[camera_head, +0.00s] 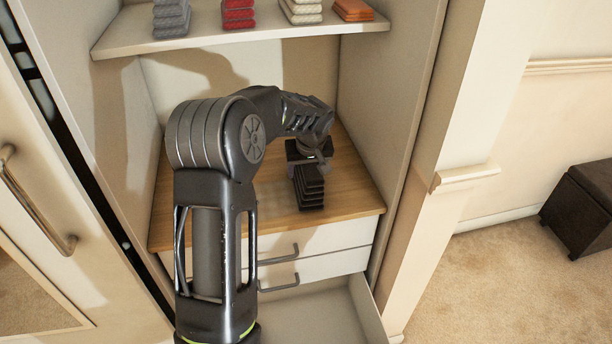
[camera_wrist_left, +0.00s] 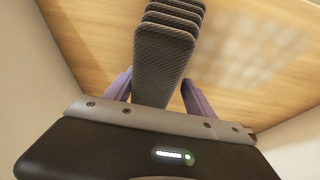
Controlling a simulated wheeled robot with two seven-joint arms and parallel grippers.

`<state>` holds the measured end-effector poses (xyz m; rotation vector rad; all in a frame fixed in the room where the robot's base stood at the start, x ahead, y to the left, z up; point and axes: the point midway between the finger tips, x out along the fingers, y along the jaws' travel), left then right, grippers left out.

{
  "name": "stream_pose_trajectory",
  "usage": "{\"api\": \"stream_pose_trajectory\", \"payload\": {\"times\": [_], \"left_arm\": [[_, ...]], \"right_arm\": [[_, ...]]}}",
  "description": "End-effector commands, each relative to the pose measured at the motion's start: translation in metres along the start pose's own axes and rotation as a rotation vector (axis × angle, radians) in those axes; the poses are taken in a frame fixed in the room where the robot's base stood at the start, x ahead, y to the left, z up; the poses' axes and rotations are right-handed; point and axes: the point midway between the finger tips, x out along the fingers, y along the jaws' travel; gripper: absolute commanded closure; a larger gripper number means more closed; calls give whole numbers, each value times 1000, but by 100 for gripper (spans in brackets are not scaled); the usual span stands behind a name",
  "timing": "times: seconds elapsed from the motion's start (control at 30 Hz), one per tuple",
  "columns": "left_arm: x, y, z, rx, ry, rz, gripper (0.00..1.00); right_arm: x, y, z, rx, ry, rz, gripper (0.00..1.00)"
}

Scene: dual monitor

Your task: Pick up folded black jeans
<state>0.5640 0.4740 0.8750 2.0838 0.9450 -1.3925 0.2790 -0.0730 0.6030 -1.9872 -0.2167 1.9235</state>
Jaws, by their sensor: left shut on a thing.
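The folded black jeans (camera_head: 310,188) are a dark stack of several layers on the wooden top inside the closet, in the head view. In the left wrist view the jeans (camera_wrist_left: 165,50) reach from the top of the picture down between the fingers. My left gripper (camera_head: 312,163) comes down over the stack from above and behind. In the wrist view its two purple fingers (camera_wrist_left: 157,92) sit on either side of the jeans, shut on them. Their tips are partly hidden. The jeans appear to be at or just above the wood. My right gripper is not in view.
The wooden top (camera_head: 350,195) has free room around the stack, with closet walls on both sides. A shelf (camera_head: 240,35) with folded clothes hangs above. White drawers (camera_head: 320,262) are below, the lowest pulled open. A dark ottoman (camera_head: 582,210) stands at right.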

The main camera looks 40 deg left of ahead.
Motion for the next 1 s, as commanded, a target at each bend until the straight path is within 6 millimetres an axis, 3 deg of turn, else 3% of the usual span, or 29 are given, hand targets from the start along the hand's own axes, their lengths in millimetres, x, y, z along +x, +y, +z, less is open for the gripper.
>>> {"api": "stream_pose_trajectory", "payload": {"times": [0.67, 1.0], "left_arm": [[0, 0, 0, 0, 0, 0, 100], [-4, 1, -3, -1, 4, 2, 100]], "right_arm": [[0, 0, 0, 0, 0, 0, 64], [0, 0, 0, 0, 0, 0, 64]]}}
